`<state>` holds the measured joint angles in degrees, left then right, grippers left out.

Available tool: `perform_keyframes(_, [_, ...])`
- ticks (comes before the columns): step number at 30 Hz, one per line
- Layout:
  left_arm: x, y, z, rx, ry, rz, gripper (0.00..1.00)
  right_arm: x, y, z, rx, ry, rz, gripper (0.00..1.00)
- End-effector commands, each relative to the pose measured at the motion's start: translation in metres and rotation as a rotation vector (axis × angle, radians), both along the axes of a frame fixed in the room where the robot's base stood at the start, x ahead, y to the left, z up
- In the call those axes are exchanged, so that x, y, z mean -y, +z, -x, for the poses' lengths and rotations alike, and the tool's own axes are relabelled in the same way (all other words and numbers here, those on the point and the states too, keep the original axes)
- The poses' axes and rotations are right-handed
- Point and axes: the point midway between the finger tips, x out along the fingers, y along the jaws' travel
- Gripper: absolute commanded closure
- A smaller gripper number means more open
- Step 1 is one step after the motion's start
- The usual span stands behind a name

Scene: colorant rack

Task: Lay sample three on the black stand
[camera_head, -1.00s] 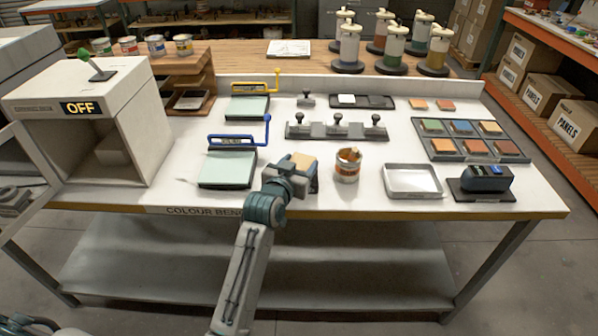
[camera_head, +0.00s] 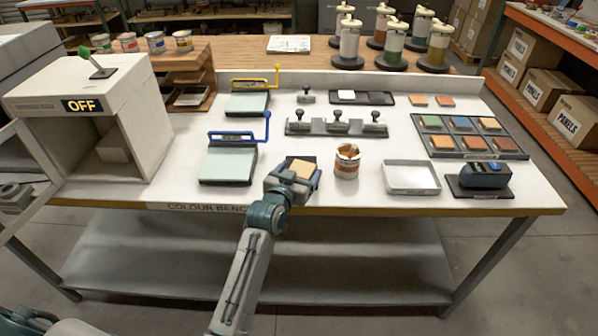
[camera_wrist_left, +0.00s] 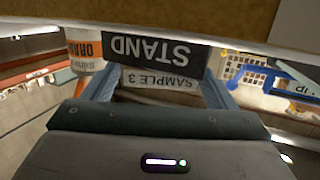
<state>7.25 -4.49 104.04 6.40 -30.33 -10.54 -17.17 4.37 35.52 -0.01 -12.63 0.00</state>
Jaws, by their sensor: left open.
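Sample three is a tan square (camera_head: 303,168) at the bench's front edge, and its white "SAMPLE 3" label (camera_wrist_left: 165,80) shows upside down in the left wrist view. The black stand (camera_wrist_left: 152,50), with its "STAND" sign, shows directly against that label, so the sample appears to rest on it. The head view mostly hides the stand behind my left gripper (camera_head: 298,178). That gripper is open, with its fingers (camera_wrist_left: 158,88) apart on either side of the sample. Contact with the sample cannot be told. My right gripper is out of view.
A white tray (camera_head: 411,178) and a dark device (camera_head: 484,176) lie farther right. A blue-handled panel board (camera_head: 228,163) is to the left. Some bare white bench lies behind the gripper.

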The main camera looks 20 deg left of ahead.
Motion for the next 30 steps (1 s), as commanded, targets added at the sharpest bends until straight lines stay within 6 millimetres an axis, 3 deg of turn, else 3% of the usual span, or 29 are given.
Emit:
perform_keyframes(7, [-0.001,0.002,0.010,0.000,0.000,0.000,0.21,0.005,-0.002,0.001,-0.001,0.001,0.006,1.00])
perform_keyframes(21, [-0.008,0.016,0.100,0.000,0.000,0.000,0.21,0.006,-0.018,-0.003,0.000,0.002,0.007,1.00])
perform_keyframes(30, [-0.009,0.021,0.118,0.000,0.000,-0.001,0.21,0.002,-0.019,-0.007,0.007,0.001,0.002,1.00])
